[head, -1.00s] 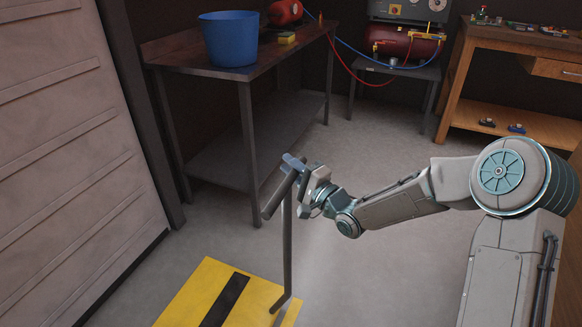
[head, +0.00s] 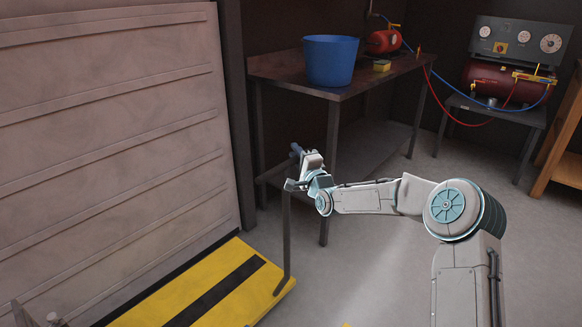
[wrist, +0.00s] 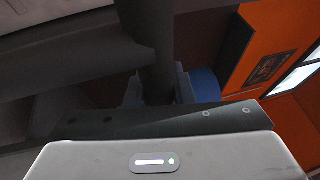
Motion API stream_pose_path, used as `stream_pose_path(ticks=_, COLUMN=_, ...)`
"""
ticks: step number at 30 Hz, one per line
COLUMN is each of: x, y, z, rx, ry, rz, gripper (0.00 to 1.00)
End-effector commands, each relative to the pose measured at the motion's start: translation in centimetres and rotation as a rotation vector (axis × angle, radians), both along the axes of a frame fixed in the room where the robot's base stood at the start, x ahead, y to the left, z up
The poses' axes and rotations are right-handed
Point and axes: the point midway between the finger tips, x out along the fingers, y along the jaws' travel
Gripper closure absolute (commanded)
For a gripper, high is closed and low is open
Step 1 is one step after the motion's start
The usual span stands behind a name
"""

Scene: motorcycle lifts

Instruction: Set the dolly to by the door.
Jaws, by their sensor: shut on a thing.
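The dolly has a flat yellow deck with a black stripe (head: 240,298) and an upright grey handle post (head: 286,240) near its right edge. In the head view it stands on the floor close to the pale ribbed door (head: 110,130) at left. My gripper (head: 298,168) is shut on the top of the dolly's handle. In the wrist view a dark bar of the handle (wrist: 158,75) runs between the fingers. The deck's near part is cut off by the frame's lower edge.
A dark workbench (head: 345,88) with a blue bucket (head: 331,62) stands right behind the handle. A red compressor (head: 505,78) on a small table (head: 485,112) is at the back right. The grey floor right of the dolly is clear.

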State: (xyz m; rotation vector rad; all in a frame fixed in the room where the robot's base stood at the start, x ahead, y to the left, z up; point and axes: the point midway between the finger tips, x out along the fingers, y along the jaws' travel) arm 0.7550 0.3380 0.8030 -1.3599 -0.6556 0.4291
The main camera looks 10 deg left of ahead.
Motion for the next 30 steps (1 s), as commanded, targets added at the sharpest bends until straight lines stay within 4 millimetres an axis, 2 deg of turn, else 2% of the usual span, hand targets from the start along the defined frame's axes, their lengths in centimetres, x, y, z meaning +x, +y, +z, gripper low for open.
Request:
stream_pose_path(ticks=6, x=0.7, y=1.3, z=0.0, rx=0.0, ry=0.0, rz=-0.009, gripper=1.0)
stream_pose_path(ticks=20, x=0.6, y=2.2, z=0.2, rx=0.002, ry=-0.003, rz=-0.007, gripper=1.0)
stream_pose_path(ticks=21, x=0.6, y=2.3, z=0.2, rx=0.002, ry=-0.003, rz=-0.007, gripper=0.67)
stream_pose_path(ticks=22, x=0.6, y=2.3, z=0.2, rx=0.002, ry=-0.003, rz=-0.006, gripper=0.59)
stream_pose_path(ticks=30, x=0.7, y=1.9, z=0.1, rx=-0.001, ry=-0.001, rz=-0.01, gripper=0.57)
